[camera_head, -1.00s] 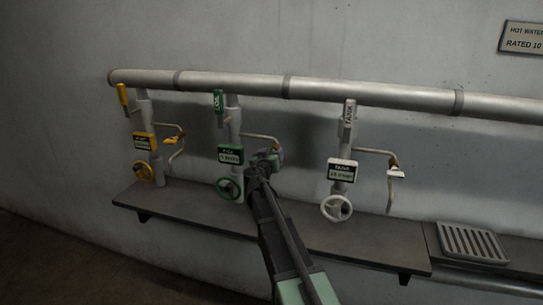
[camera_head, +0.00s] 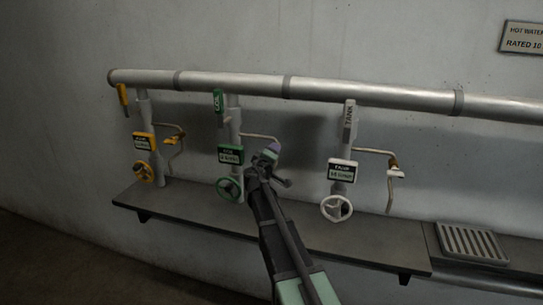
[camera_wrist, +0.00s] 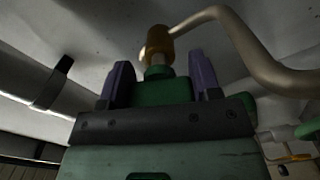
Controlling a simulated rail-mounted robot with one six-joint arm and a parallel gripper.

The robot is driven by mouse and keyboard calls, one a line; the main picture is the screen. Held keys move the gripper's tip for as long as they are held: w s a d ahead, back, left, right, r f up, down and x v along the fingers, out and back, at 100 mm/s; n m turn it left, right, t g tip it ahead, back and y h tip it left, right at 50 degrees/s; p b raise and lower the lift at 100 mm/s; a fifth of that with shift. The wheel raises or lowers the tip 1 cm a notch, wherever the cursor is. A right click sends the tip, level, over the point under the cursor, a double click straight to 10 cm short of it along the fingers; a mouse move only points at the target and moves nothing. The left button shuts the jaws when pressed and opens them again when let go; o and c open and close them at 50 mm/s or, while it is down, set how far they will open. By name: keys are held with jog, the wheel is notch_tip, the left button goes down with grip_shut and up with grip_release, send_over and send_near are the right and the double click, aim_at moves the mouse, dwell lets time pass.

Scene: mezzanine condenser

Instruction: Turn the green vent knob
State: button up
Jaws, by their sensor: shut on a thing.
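The green vent knob (camera_wrist: 160,90) sits below a brass fitting (camera_wrist: 157,45) at the end of a bent pipe in the wrist view. My gripper (camera_wrist: 162,85) has its purple fingers on both sides of the knob and is shut on it. In the head view my gripper (camera_head: 267,157) is at the end of the middle, green-marked branch's bent pipe (camera_head: 257,137). My gripper hides the knob there.
The green handwheel (camera_head: 229,188) and green-framed display (camera_head: 231,154) are just left of my gripper. Yellow (camera_head: 145,142) and white (camera_head: 341,172) valve branches stand on either side. A shelf (camera_head: 300,232) runs below, with a grate (camera_head: 468,243) at right.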

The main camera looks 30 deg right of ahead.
jog(key=shift+n, duration=1.6)
jog(key=o, duration=0.9)
jog(key=shift+s+a, duration=0.1)
jog(key=v, duration=1)
jog(key=shift+s+a, duration=0.25)
